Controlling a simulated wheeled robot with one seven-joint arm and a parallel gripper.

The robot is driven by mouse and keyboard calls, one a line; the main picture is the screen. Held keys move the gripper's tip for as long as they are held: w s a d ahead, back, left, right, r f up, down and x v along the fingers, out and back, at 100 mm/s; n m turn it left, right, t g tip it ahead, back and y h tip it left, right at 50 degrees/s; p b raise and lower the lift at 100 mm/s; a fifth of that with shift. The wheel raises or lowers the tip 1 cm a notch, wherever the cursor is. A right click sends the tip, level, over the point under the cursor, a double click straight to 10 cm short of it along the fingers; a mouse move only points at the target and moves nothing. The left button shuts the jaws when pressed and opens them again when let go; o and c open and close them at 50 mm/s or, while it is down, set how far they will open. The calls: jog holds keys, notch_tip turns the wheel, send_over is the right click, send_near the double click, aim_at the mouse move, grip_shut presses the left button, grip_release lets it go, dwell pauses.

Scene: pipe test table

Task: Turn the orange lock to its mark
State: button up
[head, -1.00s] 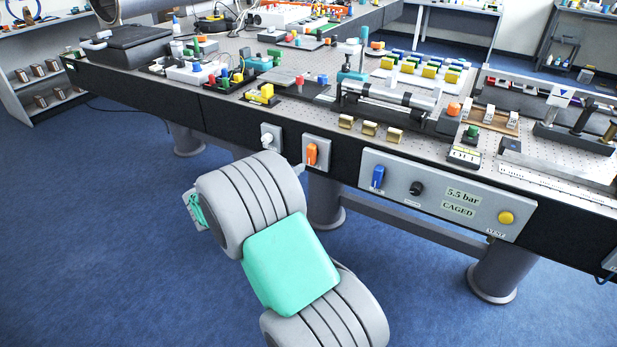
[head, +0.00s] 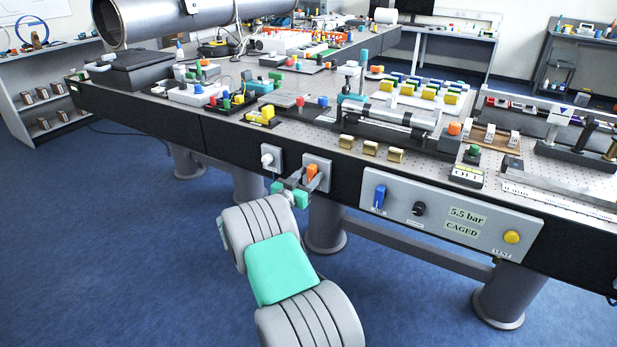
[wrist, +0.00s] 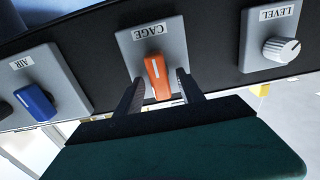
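The orange lock (head: 312,171) is a small lever on a grey plate (head: 325,165) on the table's front edge. In the wrist view the orange lock (wrist: 157,78) carries a white line, and its plate (wrist: 138,40) bears a label reading CAGE, upside down. My gripper (wrist: 158,88) is open, with one dark finger on each side of the lock. A narrow gap shows on both sides, though contact lower down cannot be told. In the head view my gripper (head: 300,184) partly covers the lock. I cannot make out a separate mark on the plate.
A blue lever (wrist: 35,100) labelled AIR and a grey knob (wrist: 281,49) labelled LEVEL flank the lock on the table front. A panel (head: 440,215) reading 5.5 bar and CAGED is to the right. The floor (head: 120,260) below is clear.

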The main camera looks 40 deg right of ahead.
grip_shut()
jog(key=shift+n, duration=0.4)
dwell(0.4)
jog(key=n+b, duration=0.1)
jog(key=n, duration=0.1)
jog(key=shift+f+n+b, duration=0.15)
jog(key=shift+n+b, duration=0.15)
jog(key=shift+n, duration=0.1)
jog(key=n, duration=0.5)
jog(key=shift+w+a, duration=0.1)
jog(key=shift+w, duration=0.1)
jog(key=n, duration=0.5)
jog(key=shift+f+p, duration=0.1)
jog(key=shift+p, duration=0.2)
jog(key=n+p, duration=0.1)
jog(key=n, duration=0.3)
jog(key=shift+f, duration=0.15)
jog(key=shift+n, duration=0.3)
